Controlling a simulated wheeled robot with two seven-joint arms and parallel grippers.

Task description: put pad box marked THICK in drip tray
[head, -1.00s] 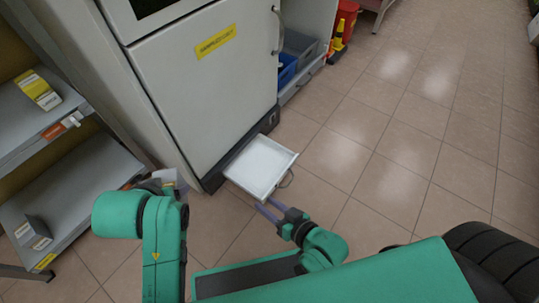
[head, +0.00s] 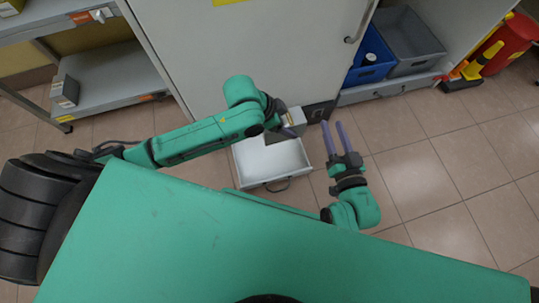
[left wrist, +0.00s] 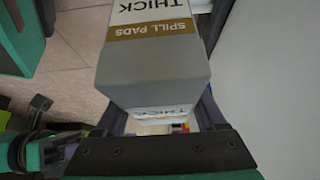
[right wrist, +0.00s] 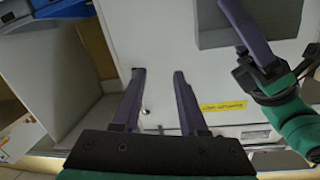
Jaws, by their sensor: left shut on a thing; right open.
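The pad box (head: 294,121) is grey with a white and tan label. In the left wrist view its label reads THICK and SPILL PADS (left wrist: 155,65). My left gripper (head: 284,122) is shut on it and holds it over the back part of the drip tray. The drip tray (head: 262,166) is a white, shallow open drawer at the cabinet's foot, and its visible floor is empty. My right gripper (head: 335,132) is open and empty, to the right of the tray; its fingers also show in the right wrist view (right wrist: 159,90).
The white cabinet (head: 255,50) stands right behind the tray. A shelf rack (head: 110,75) with a small box (head: 65,91) is at the left.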

